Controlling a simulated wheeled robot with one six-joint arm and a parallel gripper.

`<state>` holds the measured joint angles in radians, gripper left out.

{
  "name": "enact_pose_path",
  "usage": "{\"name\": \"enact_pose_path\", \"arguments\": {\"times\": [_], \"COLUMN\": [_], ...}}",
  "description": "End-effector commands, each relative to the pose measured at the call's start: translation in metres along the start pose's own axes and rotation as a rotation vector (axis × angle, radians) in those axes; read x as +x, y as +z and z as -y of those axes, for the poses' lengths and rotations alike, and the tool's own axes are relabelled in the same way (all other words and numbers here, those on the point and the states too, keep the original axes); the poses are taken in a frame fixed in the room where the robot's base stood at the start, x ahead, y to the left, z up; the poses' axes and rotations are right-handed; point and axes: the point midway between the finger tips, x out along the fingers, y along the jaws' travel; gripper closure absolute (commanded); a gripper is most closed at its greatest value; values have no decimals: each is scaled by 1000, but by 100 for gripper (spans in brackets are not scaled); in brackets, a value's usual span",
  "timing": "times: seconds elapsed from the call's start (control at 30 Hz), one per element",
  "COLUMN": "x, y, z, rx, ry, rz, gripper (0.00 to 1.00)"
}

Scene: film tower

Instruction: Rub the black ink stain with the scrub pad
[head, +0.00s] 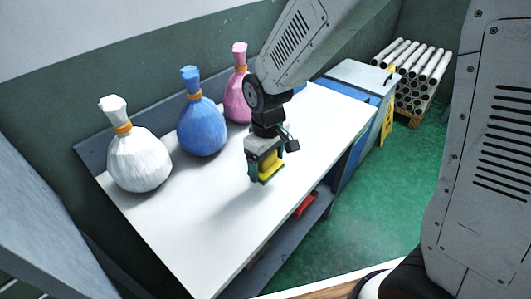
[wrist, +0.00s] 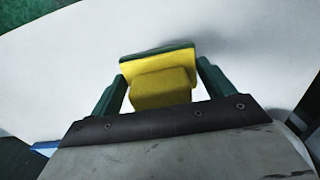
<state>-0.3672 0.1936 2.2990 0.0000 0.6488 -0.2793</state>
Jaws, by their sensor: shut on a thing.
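My gripper (head: 266,177) is shut on a yellow scrub pad (head: 272,172) with a dark green side. In the wrist view my gripper's two green fingers (wrist: 158,95) clasp the yellow block of the scrub pad (wrist: 160,88). The pad is over the white table top (head: 200,240), around its middle near the front edge. I cannot tell whether the pad touches the table. No black ink stain shows in either view; part of the table is hidden behind my arm and gripper.
White (head: 138,158), blue (head: 202,125) and pink (head: 238,95) tied bags stand along the table's back. A red object (head: 304,206) lies on the lower shelf. A yellow sign (head: 388,115) and stacked tubes (head: 418,70) stand at the right. The near table top is clear.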

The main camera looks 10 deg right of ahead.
Motion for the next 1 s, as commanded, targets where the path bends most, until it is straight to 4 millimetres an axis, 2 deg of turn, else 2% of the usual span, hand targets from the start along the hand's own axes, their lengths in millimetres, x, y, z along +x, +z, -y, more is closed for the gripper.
{"name": "enact_pose_path", "arguments": {"times": [0.33,1.0], "x": [-27,-29], "y": [0,0], "z": [1,0], "rx": [-1,0], "ry": [0,0], "rz": [-1,0], "gripper": [44,44]}}
